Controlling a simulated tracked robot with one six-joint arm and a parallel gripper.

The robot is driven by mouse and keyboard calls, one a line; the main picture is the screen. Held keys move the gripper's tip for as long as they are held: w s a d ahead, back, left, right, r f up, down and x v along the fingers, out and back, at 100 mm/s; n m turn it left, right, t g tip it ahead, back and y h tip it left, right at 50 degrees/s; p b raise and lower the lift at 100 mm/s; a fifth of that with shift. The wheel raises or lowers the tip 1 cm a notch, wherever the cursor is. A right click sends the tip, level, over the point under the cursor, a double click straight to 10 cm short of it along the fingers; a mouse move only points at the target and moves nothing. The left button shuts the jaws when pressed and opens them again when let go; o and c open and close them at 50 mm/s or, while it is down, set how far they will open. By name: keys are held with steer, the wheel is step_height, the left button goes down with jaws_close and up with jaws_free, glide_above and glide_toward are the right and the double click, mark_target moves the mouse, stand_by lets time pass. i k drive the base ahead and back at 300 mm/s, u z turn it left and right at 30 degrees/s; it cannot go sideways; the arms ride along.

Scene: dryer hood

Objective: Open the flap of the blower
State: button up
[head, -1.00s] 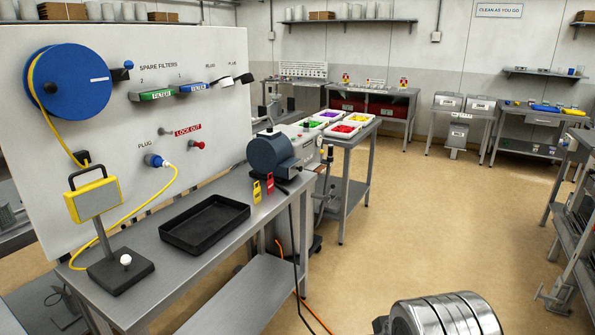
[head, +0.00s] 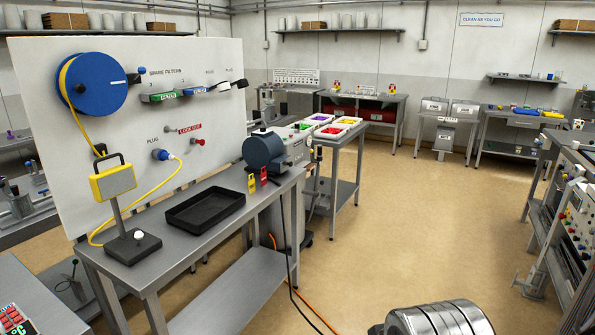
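A dark blue-grey rounded machine (head: 264,150), which looks like the blower, stands at the far right end of the grey metal bench (head: 190,250). A small black knob or handle sticks up from its top. I cannot make out a separate flap on it or tell whether one is open. My gripper does not show; only a silver round part of my own body is at the bottom right, well apart from the machine.
A black tray (head: 205,211) and a yellow work lamp (head: 113,181) stand on the bench. Behind is a white panel (head: 60,150) with a blue reel (head: 95,82). A black and an orange cable run onto the floor. Open floor (head: 430,220) lies to the right.

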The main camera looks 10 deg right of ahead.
mark_target(286, 164)
steer(key=z, duration=0.35)
steer(key=i, duration=2.2)
steer(key=u, duration=1.1)
steer(key=i, duration=0.75)
steer(key=u, duration=0.4)
